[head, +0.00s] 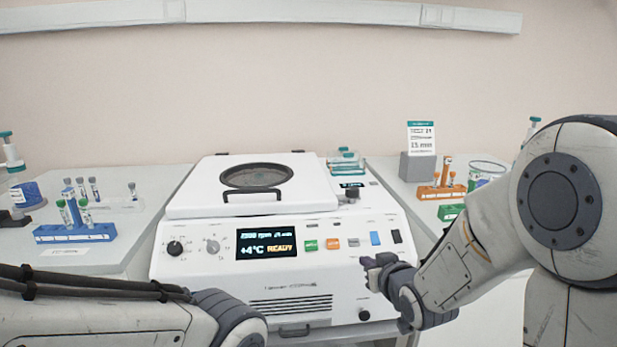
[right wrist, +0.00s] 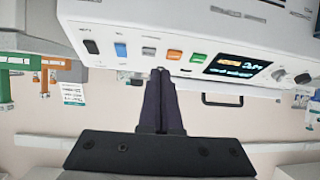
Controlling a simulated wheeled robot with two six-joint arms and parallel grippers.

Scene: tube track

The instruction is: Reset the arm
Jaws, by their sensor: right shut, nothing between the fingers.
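My right arm comes in from the right in the head view. Its gripper (head: 378,262) is in front of the right part of the centrifuge's front panel. In the right wrist view the gripper (right wrist: 160,75) has its dark fingers together with nothing between them, close to the panel's edge by the buttons. I cannot tell whether they touch it. My left arm shows at the lower left of the head view, but its gripper is out of frame. The white centrifuge (head: 330,285) has its lid (head: 200,200) down, and its screen (head: 266,246) reads +4°C READY.
A blue tube rack (head: 75,233) with several tubes stands on the left bench. An orange rack (head: 441,191), a green rack (head: 449,213), a beaker (head: 487,171) and a grey block with a 15 min card (head: 421,138) stand on the right bench. My right forearm passes in front of that bench.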

